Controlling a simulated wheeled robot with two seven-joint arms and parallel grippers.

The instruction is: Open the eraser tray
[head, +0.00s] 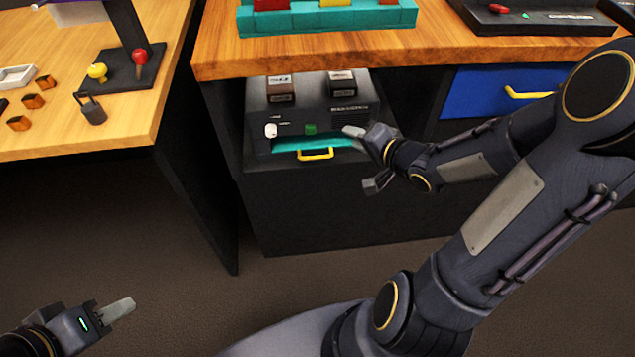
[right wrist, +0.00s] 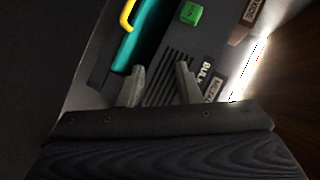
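The eraser unit (head: 345,115) is a dark box on the shelf under the right desk. Its teal eraser tray (head: 290,146) is a strip low in its front, with a yellow handle (head: 316,154). In the right wrist view the teal tray (right wrist: 138,40) and part of the yellow handle (right wrist: 127,14) show at upper left. My right gripper (head: 365,158) is open and empty, just right of the tray and apart from the handle. Its fingers (right wrist: 160,84) are spread in the right wrist view. My left gripper (head: 120,308) is low at far left; only one finger shows clearly.
A green button (head: 310,129) and a white knob (head: 271,130) sit above the tray. Two cartridges (head: 281,88) (head: 341,82) stand on the unit. A blue drawer (head: 480,92) is to the right. The wooden desktop (head: 330,55) overhangs the unit. Floor in front is clear.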

